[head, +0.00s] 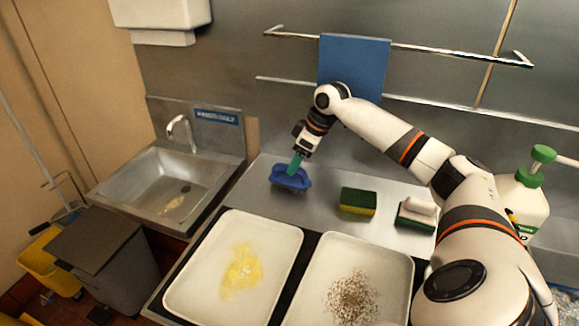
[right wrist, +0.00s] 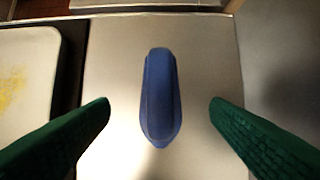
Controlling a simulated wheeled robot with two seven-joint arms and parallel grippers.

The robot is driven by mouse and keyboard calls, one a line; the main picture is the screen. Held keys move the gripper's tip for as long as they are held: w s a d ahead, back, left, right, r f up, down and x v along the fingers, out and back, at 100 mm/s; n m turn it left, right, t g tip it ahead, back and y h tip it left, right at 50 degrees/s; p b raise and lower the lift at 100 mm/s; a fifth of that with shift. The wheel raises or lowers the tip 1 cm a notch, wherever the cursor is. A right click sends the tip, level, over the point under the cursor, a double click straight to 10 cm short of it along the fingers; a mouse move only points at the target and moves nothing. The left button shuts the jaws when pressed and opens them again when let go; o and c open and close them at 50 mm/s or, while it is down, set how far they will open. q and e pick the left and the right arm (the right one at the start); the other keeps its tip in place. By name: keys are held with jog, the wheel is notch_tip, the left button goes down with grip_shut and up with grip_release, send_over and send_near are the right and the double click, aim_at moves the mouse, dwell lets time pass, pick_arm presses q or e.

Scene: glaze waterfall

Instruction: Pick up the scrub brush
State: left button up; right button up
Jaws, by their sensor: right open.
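A blue scrub brush (head: 291,178) lies on the steel counter behind the two trays. My right gripper (head: 295,164) is right above it in the head view, its green fingers pointing down. In the right wrist view the brush (right wrist: 160,97) lies between the two spread green fingers, with a clear gap on each side. The right gripper (right wrist: 160,104) is open and holds nothing. My left gripper is not in view.
Two trays stand in front, one with a yellow stain (head: 205,302), one with brown specks (head: 318,270). A sink (head: 160,190) is at left.

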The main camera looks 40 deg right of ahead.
aim_at(288, 178)
jog(key=shift+w+f, duration=0.1)
jog(key=shift+w, duration=0.05)
jog(key=shift+p+x, duration=0.4)
jog(key=shift+x, duration=0.75)
jog(key=p+x, duration=0.1)
jog(key=x, duration=0.3)
jog(key=shift+w+a+f, duration=0.1)
jog(key=shift+w+f, duration=0.2)
jog(key=shift+r, duration=0.1)
jog(key=c, duration=1.1)
